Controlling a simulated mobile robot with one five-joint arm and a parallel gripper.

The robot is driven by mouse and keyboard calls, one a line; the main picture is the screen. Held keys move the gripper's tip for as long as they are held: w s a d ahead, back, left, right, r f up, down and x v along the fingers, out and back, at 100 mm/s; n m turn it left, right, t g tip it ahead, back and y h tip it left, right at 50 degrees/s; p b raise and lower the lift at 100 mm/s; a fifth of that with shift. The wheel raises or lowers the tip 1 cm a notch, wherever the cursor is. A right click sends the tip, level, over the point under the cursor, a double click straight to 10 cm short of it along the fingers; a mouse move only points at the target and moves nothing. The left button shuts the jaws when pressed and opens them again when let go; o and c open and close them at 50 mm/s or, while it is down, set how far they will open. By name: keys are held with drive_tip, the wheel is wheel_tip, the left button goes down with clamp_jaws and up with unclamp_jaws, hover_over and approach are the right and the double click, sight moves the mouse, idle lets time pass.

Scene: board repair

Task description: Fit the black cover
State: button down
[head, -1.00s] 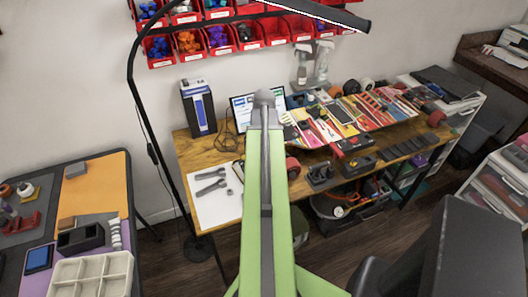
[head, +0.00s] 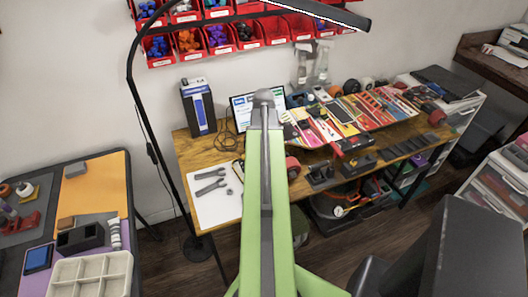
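A brightly patterned board (head: 322,128) lies along the wooden table, with a red wheel (head: 292,165) near its left end. Dark parts sit along the table's front edge: a black holder-like part (head: 320,176), a dark block (head: 357,164) and a row of flat black pieces (head: 408,147). I cannot tell which dark part is the black cover. My green arm reaches forward over the table and hides part of it. My gripper is not visible beyond the arm's grey end.
A white sheet with grey tools (head: 216,208) lies at the table's left. A lamp pole (head: 140,110) stands beside it. The left table holds a black box (head: 80,238) and a beige divided tray (head: 92,272). Red bins (head: 250,35) hang behind.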

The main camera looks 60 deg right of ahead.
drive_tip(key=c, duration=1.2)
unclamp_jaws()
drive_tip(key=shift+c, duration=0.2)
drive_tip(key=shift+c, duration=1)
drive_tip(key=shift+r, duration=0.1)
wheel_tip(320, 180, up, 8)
drive_tip(key=p, duration=0.7)
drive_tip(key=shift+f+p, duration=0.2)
drive_tip(key=shift+p, duration=0.15)
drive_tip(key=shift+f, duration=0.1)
